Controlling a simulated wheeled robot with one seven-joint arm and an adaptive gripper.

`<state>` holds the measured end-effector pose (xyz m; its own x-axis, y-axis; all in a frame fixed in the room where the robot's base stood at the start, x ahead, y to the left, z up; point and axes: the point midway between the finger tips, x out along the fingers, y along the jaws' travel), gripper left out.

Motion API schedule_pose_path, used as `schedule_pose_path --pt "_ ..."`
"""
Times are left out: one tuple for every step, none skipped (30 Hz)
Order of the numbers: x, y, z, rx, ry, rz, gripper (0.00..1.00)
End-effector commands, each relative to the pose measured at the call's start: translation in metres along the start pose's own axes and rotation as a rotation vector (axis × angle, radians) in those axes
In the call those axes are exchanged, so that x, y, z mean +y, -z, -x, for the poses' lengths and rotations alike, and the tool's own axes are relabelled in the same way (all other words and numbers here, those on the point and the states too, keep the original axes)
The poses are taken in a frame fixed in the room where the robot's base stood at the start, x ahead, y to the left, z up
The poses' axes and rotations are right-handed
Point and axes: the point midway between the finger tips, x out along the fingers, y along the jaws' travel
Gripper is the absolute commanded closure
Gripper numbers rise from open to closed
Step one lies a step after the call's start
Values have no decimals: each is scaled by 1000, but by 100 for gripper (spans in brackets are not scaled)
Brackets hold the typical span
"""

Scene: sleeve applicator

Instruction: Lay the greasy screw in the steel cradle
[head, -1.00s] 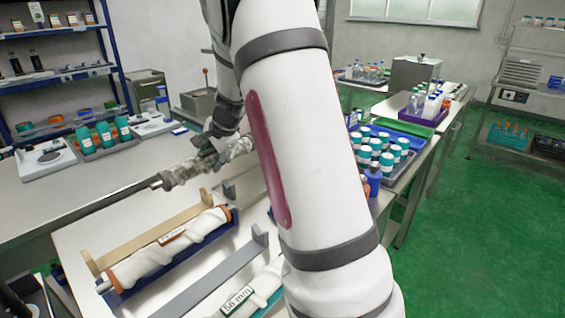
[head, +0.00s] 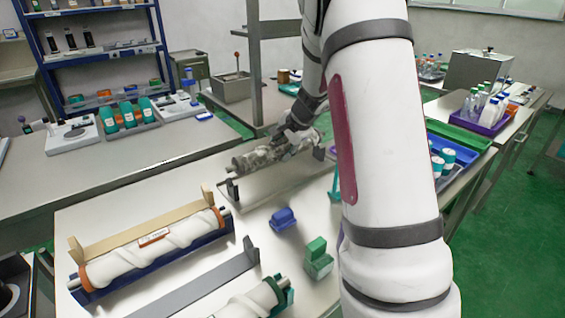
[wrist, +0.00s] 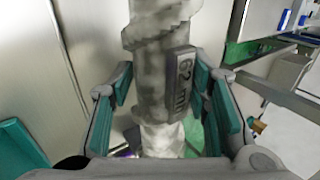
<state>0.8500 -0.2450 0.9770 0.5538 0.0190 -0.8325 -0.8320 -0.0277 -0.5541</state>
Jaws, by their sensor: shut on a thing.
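The greasy screw (head: 258,156) is a long grey-white, smeared spiral roll, lying roughly level near the back of the near table. My gripper (head: 293,133) is shut on it from above. In the wrist view my gripper (wrist: 163,78) has a teal-padded finger on each side of the screw (wrist: 150,60), which carries a raised tag that seems to read 62 mm. A dark grey end bracket (head: 232,189) stands just under the screw's left end; I cannot tell whether they touch. A long grey cradle (head: 200,288) with an upright end lies empty nearer the front; which one is the steel cradle is unclear.
A white screw (head: 145,248) with orange ends lies in a blue holder beside a beige cradle (head: 140,226). Another white screw (head: 245,303) is at the front edge. Blue (head: 283,218) and green blocks (head: 317,260) stand mid-table. A post (head: 254,60) rises behind the gripper.

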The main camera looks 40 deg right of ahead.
Motion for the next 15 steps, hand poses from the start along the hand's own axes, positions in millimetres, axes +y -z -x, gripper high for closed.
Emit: schedule_pose_path --pt "1 0 -4 1 3 -1 100" --pt "2 0 -5 1 4 -1 100" --pt "3 0 -7 1 5 1 100" --pt "4 0 -8 0 4 1 100" --pt "5 0 -10 0 4 0 100" --pt "8 0 -14 0 3 -1 100" --pt "11 0 -18 0 2 -2 100" --pt "14 1 -22 1 1 -2 100" --pt "16 1 -26 1 2 -3 100" --pt "18 0 -30 0 2 -1 100" --pt "20 0 -32 0 3 -2 100" --pt "22 0 -35 0 3 0 100" --pt "23 0 -36 0 3 0 100" --pt "24 0 -37 1 4 -1 100" --pt "24 0 -38 1 4 -1 100"
